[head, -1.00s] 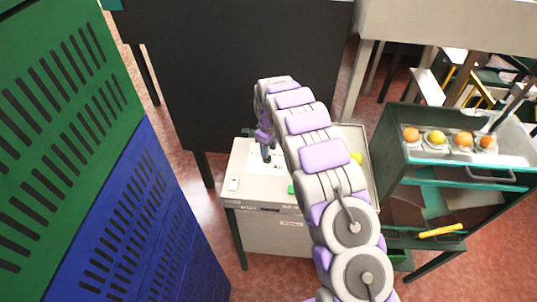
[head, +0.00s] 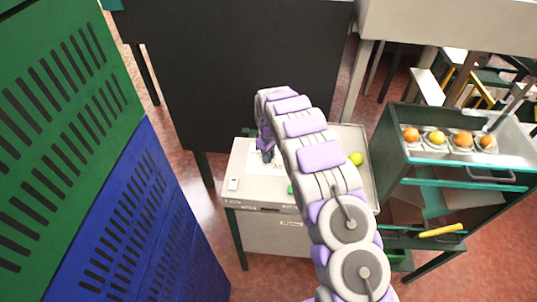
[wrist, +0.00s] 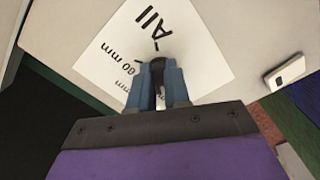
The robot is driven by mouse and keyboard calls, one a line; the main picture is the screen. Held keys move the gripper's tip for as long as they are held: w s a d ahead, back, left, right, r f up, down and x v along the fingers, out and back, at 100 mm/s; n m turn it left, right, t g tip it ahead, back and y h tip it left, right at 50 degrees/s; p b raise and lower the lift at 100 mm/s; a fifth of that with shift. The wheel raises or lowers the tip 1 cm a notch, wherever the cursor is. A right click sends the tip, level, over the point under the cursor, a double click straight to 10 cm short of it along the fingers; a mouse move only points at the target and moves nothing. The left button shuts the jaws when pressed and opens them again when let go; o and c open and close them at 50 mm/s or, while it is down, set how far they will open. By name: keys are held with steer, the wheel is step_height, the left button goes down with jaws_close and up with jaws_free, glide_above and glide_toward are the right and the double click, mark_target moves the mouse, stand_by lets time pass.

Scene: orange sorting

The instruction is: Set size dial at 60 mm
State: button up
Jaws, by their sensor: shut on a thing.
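The size dial's dark knob (wrist: 157,66) stands on a white label sheet (wrist: 205,62) in the wrist view. The sheet reads "All" and a size in mm whose first digit is hard to read. Another mm mark is partly hidden by my fingers. My gripper (wrist: 158,78) has its blue-grey fingers closed around the knob. Where the knob's pointer aims cannot be told. In the head view my gripper (head: 266,153) is low over the pale machine top (head: 240,165), partly hidden by my arm.
A small white switch (wrist: 286,73) sits on the machine top. A yellow fruit (head: 355,159) lies in the tray at the right. Several fruits (head: 437,137) sit in cups on a green stand. Blue and green crates (head: 130,220) stand at the left, and a black panel (head: 250,70) behind.

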jaws_close()
steer(key=shift+m, duration=0.3)
steer(key=m, duration=0.5)
steer(key=shift+s+a+m+b, duration=0.1)
steer(key=shift+a+m+b, duration=0.05)
steer(key=shift+m+b, duration=0.2)
steer(key=m, duration=0.3)
steer(key=shift+a+m, duration=0.1)
steer(key=shift+m, duration=0.15)
steer(key=m, duration=0.3)
steer(key=shift+a+m+b, duration=0.15)
steer(key=shift+m+b, duration=0.15)
steer(key=m, duration=0.5)
steer(key=shift+a+r, duration=0.1)
steer(key=shift+a, duration=0.1)
steer(key=m, duration=0.5)
steer(key=shift+a, duration=0.1)
steer(key=shift+w+m, duration=0.2)
steer(key=shift+m, duration=0.1)
